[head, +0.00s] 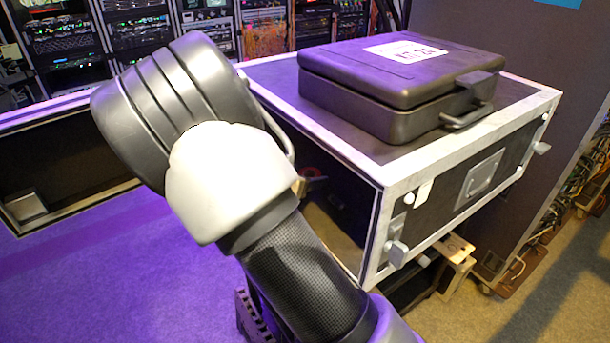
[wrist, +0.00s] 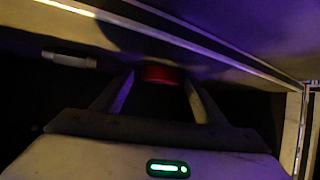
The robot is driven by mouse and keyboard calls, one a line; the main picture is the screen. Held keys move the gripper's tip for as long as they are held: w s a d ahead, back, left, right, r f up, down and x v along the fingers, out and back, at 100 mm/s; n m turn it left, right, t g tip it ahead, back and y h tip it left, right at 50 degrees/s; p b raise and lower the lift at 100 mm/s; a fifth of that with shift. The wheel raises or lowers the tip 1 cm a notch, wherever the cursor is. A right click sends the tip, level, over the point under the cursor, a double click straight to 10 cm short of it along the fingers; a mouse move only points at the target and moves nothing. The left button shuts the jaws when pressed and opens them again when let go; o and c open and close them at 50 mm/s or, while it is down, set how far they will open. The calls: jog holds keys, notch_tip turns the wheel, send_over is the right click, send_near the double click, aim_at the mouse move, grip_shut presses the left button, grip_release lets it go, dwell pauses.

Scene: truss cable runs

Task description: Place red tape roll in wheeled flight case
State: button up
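The red tape roll (wrist: 163,74) shows as a dim red band between my fingertips in the wrist view. My gripper (wrist: 160,78) appears shut on it, with one finger at each side. In the head view a small red patch (head: 310,171), likely the roll, shows beside the dark opening of a silver-edged black flight case (head: 375,172). My arm hides most of the gripper there. The case's wheels are not visible. I cannot tell whether the roll touches a surface.
A closed black hard case (head: 385,85) with a white label lies on the flight case. Another silver-edged dark case or frame (head: 70,165) is at left. Equipment racks (head: 60,40) stand behind. Cables (head: 575,165) hang at right. Purple-lit floor (head: 120,270) is clear at lower left.

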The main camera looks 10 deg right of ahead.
jog(key=shift+r, duration=0.1)
jog(key=shift+s+a+r, duration=0.15)
jog(key=shift+r, duration=0.05)
jog(key=p+v, duration=0.1)
jog(key=v, duration=1)
jog(key=shift+s+a, duration=0.15)
jog(key=shift+s, duration=0.05)
